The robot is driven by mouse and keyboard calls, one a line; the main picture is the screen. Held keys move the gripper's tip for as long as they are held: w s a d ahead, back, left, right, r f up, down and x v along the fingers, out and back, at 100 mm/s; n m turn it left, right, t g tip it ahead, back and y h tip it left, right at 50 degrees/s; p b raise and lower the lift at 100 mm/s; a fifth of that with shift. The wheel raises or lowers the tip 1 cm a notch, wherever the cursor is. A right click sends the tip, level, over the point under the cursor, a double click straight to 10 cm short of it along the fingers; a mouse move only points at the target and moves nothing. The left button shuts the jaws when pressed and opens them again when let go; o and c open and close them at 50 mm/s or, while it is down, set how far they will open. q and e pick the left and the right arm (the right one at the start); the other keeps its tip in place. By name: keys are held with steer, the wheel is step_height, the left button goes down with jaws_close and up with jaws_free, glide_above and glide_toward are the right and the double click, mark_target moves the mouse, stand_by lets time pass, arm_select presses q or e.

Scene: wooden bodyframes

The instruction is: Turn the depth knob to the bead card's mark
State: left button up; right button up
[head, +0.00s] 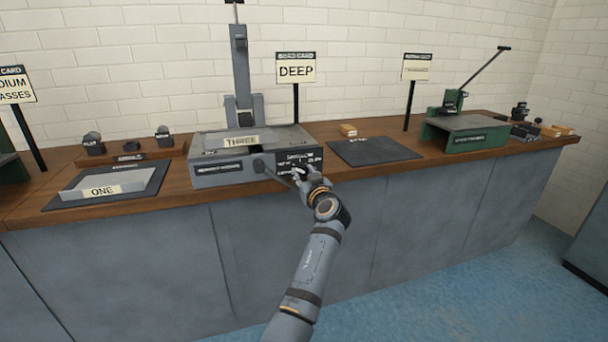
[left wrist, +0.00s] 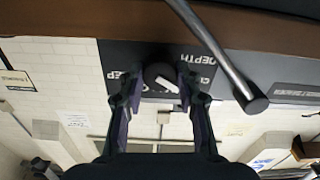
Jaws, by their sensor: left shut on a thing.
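The grey machine (head: 228,172) stands on the bench, with a dark panel (left wrist: 230,65) on its front lettered DEPTH, upside down in the left wrist view. The depth knob (left wrist: 158,72) is dark and round with a white mark that slants on its face. My left gripper (left wrist: 160,88) is shut on the knob, a finger on each side; it also shows in the head view (head: 302,172), where it hides most of the knob. The bead card (head: 296,70) behind the machine reads DEEP. My right gripper is in neither view.
A grey lever (left wrist: 215,50) with a dark end slants close beside my left gripper. A plate marked THREE (head: 238,142) lies on the machine; another marked ONE (head: 103,187) lies on a dark mat at left. A bare dark mat (head: 374,152) lies to the right.

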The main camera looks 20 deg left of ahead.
arm_select(q)
steer(key=shift+m, duration=1.2)
steer(key=m, duration=0.2)
steer(key=shift+m, duration=0.3)
steer(key=m+p, duration=0.1)
steer(key=m, duration=0.1)
steer(key=shift+r+m, duration=0.1)
steer(key=shift+m, duration=0.3)
steer(key=shift+m+p, duration=0.55)
steer(key=shift+m, duration=0.35)
steer(key=m+p, duration=0.3)
steer(key=m, duration=0.4)
steer(key=shift+p, duration=0.35)
steer(key=m+p, duration=0.3)
steer(key=m, duration=0.3)
steer(key=shift+m+p, duration=0.35)
steer(key=shift+m, duration=0.35)
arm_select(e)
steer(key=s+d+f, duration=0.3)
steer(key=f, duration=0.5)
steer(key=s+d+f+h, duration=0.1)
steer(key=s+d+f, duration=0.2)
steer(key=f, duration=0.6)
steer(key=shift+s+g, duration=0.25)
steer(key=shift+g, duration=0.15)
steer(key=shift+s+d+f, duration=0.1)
